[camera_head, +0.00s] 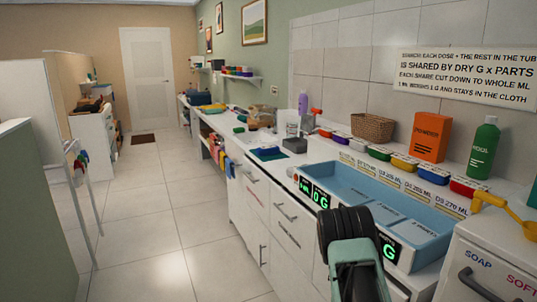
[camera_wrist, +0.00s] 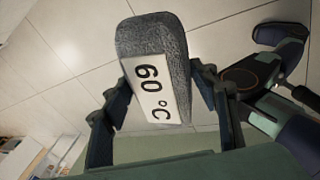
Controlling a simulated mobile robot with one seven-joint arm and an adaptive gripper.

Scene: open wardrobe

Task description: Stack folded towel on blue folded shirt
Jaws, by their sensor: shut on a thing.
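In the wrist view my gripper (camera_wrist: 162,92) is shut on a grey, fuzzy folded towel (camera_wrist: 150,38) with a white label reading "60 °C". The towel is between the two fingers, held clear with floor tiles behind it. In the head view my arm rises at the bottom centre; the gripper and held towel cannot be made out there. A flat blue folded item (camera_head: 268,153), which looks like the blue folded shirt, lies on the counter beyond the blue tray. It is small in the picture, so its details are unclear.
A grey block (camera_head: 295,145) sits just right of the blue item. A blue divided tray (camera_head: 345,178) fills the near counter. A wicker basket (camera_head: 372,128), an orange box (camera_head: 430,137) and a green bottle (camera_head: 483,148) stand along the wall. The tiled floor (camera_head: 150,215) at left is clear.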

